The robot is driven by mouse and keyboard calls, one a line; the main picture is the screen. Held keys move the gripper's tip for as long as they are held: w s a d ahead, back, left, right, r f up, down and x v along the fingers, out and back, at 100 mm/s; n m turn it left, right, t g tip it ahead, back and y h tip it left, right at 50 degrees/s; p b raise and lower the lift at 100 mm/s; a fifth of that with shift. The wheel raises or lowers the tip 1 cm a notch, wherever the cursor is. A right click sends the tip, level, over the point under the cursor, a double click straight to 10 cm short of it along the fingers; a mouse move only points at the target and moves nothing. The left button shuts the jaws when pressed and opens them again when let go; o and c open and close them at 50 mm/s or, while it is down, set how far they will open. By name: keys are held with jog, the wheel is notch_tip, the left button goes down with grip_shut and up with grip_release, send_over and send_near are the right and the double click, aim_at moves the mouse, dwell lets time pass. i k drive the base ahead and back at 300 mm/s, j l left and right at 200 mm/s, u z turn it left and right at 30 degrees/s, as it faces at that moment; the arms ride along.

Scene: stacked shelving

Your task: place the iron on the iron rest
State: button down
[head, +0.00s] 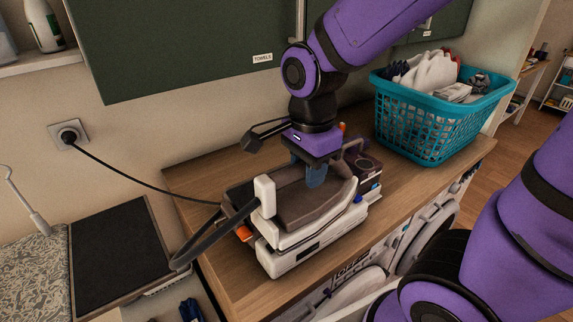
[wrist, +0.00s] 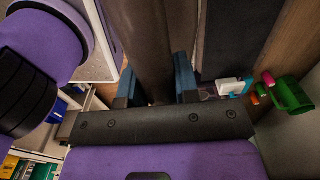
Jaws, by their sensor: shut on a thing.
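The iron (head: 305,205), with a dark grey-brown top and a white body, is at the white steam base (head: 310,252) on the wooden counter. Whether it touches the base or hangs just above it I cannot tell. My gripper (head: 311,172) comes down from above, its blue fingers closed on the iron's handle. In the wrist view, the fingers of my gripper (wrist: 154,82) lie on both sides of the dark handle (wrist: 148,45). A flat black panel (head: 118,247), likely the iron rest, is bare at the left, on the end of the patterned ironing board (head: 35,268).
A black cord (head: 140,184) runs from the wall socket (head: 69,134) to the iron area, and a thick hose (head: 212,238) loops at its left. A teal laundry basket (head: 428,127) stands at the counter's back right. A green cabinet (head: 180,45) hangs above.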

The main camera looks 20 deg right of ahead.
aim_at(107, 266)
jog(key=k+j+u, duration=0.1)
jog(key=j, duration=0.25)
jog(key=k+j, duration=0.15)
jog(key=j, duration=0.25)
jog(key=k+j+u, duration=0.15)
jog(key=j, duration=0.2)
jog(key=j+u, duration=0.1)
jog(key=j, duration=0.3)
jog(key=k, duration=0.05)
